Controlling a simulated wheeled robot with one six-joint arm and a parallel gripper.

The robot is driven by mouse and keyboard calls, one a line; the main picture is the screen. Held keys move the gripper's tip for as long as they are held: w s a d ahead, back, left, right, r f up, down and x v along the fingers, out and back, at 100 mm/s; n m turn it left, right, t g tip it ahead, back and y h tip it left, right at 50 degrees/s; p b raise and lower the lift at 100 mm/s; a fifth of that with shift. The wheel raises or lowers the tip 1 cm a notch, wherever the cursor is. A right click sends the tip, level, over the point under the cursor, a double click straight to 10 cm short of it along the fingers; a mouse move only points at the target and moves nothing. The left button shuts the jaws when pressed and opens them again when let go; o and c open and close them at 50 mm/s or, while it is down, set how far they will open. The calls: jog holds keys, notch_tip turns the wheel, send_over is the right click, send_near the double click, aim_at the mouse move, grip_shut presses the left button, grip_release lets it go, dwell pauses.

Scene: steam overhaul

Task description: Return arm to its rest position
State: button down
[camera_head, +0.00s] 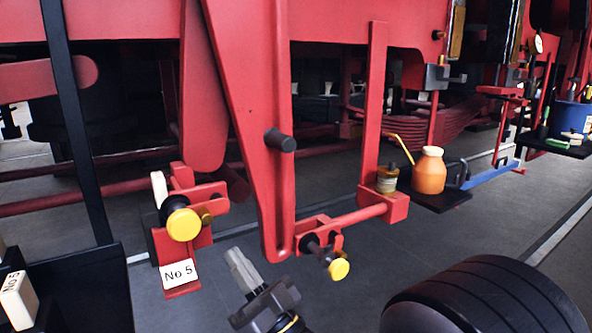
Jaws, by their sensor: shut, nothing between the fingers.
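My gripper (243,268) is in the lower middle of the head view, pointing up and away from me. Its two pale grey fingers are together and hold nothing. It is below the tapered red hanging bar (270,150) and apart from it as far as I can tell. A yellow-ended knob (338,269) on a dark pin is to its right. A larger yellow knob (183,224) and a white "No 5" plate (180,273) are to its left. The lower part of my arm is cut off by the bottom edge.
A blue tub (571,117) is farther right. A black box with a "No 5" block (18,299) is at lower left. Grey floor (400,260) is open right of the gripper.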

jog(key=shift+w+d+f+b, duration=0.15)
jog(key=shift+d+f+b, duration=0.1)
jog(key=shift+f+b, duration=0.4)
jog(key=shift+r, duration=0.2)
jog(key=r, duration=0.1)
jog(key=a+r+p, duration=0.1)
jog(key=s+r, duration=0.1)
jog(key=shift+a+r, duration=0.15)
jog(key=shift+a, duration=0.25)
